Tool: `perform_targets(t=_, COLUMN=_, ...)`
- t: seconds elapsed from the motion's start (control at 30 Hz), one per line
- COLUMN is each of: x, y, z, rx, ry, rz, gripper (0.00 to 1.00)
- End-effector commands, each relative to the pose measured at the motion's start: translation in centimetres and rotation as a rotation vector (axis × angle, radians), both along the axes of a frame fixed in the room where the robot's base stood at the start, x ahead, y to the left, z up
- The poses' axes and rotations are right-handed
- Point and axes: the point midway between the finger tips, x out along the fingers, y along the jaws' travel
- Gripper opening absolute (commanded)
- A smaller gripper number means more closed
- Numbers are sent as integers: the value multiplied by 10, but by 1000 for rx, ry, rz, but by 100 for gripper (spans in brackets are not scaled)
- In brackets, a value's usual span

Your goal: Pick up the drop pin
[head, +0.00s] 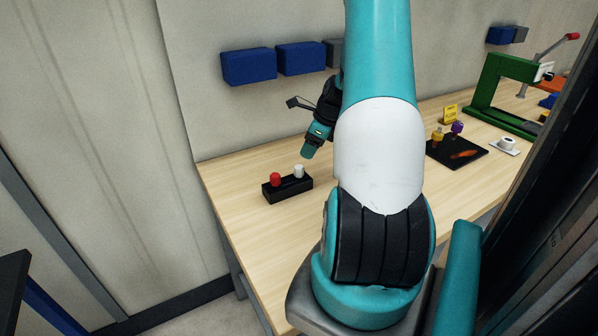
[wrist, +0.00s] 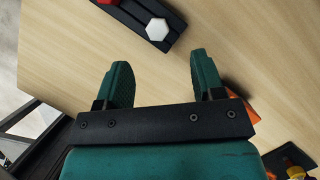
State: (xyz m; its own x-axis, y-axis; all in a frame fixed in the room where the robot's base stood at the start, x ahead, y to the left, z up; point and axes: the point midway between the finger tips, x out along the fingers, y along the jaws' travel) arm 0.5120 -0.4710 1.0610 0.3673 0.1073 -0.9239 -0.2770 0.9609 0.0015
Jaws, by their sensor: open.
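I cannot tell for sure which thing is the drop pin. A black block (head: 290,190) on the wooden table holds a red-topped piece (head: 275,179) and a white-topped piece (head: 299,171), both upright. In the wrist view the white hexagonal top (wrist: 157,29) and part of the red top (wrist: 108,2) show at the upper edge, beyond the fingertips. My gripper (wrist: 160,60) is open, with nothing between its two green fingers. An orange thing (wrist: 243,97) shows partly behind the right finger. In the head view my arm hides much of the table's middle.
On the right of the table lies a black mat (head: 472,162) with yellow, purple and orange things. Beside it are a small yellow sign (head: 450,114), a white piece (head: 505,146) and a green press (head: 490,90). Blue bins (head: 248,67) hang on the wall.

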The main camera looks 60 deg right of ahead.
Motion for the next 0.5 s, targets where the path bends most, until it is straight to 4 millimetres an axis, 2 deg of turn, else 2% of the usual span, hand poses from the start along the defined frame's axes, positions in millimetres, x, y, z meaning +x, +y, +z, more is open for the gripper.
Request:
perform_targets(t=0.13, x=10, y=4, z=-23, rx=3, ry=2, rz=2, gripper=62)
perform_targets(t=0.37, x=16, y=5, z=-38, rx=-1, ry=0, rz=2, gripper=62)
perform_targets(t=0.5, x=21, y=11, z=-53, rx=4, ry=2, rz=3, gripper=62)
